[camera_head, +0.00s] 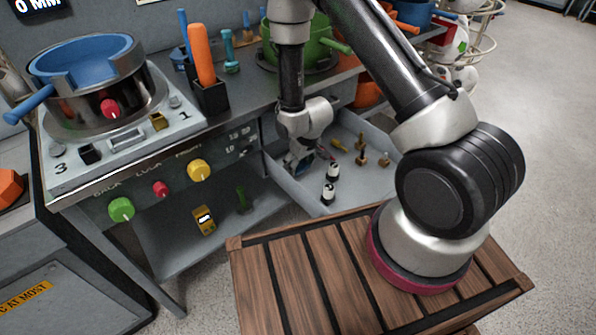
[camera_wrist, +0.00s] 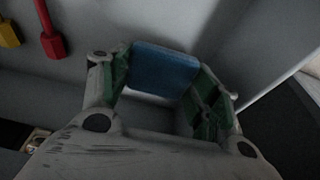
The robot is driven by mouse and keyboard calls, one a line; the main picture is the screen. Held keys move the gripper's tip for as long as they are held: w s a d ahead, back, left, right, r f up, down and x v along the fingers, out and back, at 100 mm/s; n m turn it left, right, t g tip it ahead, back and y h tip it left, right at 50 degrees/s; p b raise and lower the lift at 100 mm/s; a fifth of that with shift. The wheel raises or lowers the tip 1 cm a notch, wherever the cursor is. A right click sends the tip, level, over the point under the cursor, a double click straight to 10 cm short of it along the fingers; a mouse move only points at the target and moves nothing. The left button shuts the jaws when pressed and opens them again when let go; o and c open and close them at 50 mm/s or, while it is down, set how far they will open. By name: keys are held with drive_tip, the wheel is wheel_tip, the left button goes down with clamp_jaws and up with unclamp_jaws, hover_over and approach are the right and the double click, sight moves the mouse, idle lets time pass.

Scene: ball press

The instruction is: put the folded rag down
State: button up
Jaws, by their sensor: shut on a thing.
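The folded rag shows in the wrist view as a flat blue pad (camera_wrist: 165,68) between the two green-lined fingers of my gripper (camera_wrist: 163,88). In the head view my gripper (camera_head: 303,160) reaches down into the open grey drawer (camera_head: 290,190). The rag itself is hard to make out there. I cannot tell whether the rag touches the drawer floor.
Black-and-white pieces (camera_head: 329,190) and several small brass pieces (camera_head: 361,158) stand in the drawer. A red piece (camera_wrist: 52,45) shows in the wrist view.

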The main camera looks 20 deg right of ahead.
sight(299, 177)
drive_tip(key=shift+f, duration=2.05)
drive_tip(key=shift+f, duration=0.15)
drive_tip(key=o, duration=1.1)
drive_tip(key=shift+o, duration=0.2)
